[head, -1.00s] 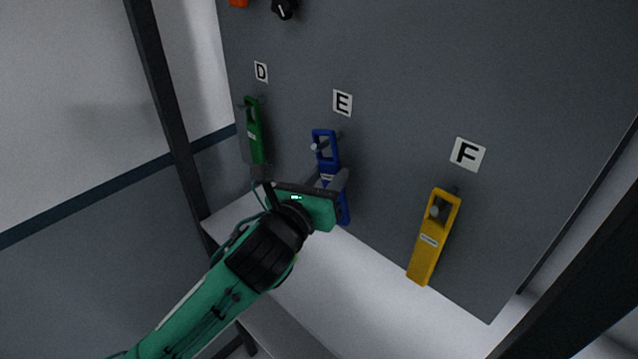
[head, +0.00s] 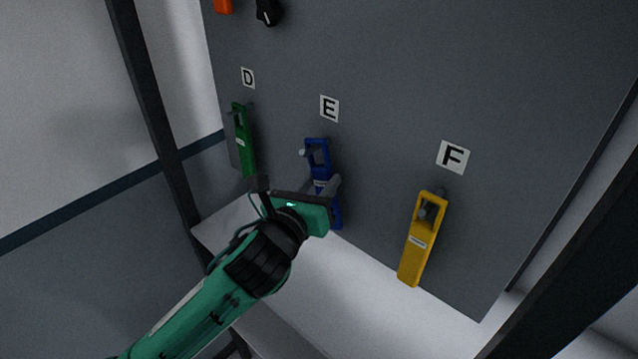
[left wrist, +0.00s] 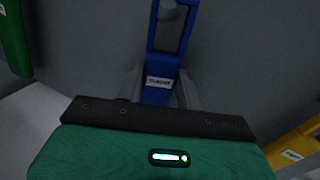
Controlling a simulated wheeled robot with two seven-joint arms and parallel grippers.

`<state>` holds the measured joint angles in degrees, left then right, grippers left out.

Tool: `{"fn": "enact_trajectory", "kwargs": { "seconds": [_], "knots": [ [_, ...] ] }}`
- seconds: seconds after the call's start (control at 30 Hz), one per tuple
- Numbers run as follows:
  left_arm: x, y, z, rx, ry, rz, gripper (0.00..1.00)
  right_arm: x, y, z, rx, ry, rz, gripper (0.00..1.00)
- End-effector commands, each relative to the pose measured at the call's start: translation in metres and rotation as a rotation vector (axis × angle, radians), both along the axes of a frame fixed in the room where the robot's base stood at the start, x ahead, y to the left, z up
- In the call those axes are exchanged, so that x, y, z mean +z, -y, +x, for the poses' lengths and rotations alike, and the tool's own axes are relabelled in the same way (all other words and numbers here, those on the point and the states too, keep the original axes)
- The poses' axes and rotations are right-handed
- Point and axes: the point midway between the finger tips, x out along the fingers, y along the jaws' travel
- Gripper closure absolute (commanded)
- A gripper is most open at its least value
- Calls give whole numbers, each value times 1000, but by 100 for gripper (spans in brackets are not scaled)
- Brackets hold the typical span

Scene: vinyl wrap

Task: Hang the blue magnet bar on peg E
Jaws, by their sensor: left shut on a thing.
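The blue magnet bar (head: 318,156) is upright against the grey board below the E label (head: 329,108). The tip of peg E (head: 303,152) shows at the window in the bar's upper end. My left gripper (head: 327,188) is shut on the bar's middle, below the window. In the left wrist view the blue bar (left wrist: 162,67) stands between the two grey fingers (left wrist: 158,88), with its white label just above the gripper body and a round peg tip (left wrist: 168,11) in its window. The bar's lower end is partly hidden by the gripper. My right gripper is not in view.
A green bar (head: 243,140) hangs at D on the left, close to my gripper. A yellow bar (head: 420,240) hangs at F on the right. A black knob (head: 268,12) and an orange item (head: 222,6) are higher up. A pale shelf (head: 330,285) lies below the board.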

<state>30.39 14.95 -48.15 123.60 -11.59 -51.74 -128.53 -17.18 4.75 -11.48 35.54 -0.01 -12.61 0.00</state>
Motion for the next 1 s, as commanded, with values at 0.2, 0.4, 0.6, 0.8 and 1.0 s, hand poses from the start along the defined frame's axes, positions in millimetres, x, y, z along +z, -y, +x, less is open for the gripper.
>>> {"fn": "enact_trajectory", "kwargs": {
  "seconds": [0.2,0.4,0.6,0.8,1.0],
  "knots": [
    [0,0,0,0,1,0,39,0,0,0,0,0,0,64],
    [0,0,0,0,0,0,39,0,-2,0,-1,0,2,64],
    [0,0,0,0,-1,0,39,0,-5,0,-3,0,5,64],
    [0,0,0,0,0,-1,39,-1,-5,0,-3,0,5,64],
    [11,-8,-9,-1,0,-5,39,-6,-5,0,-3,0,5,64]
  ]
}}
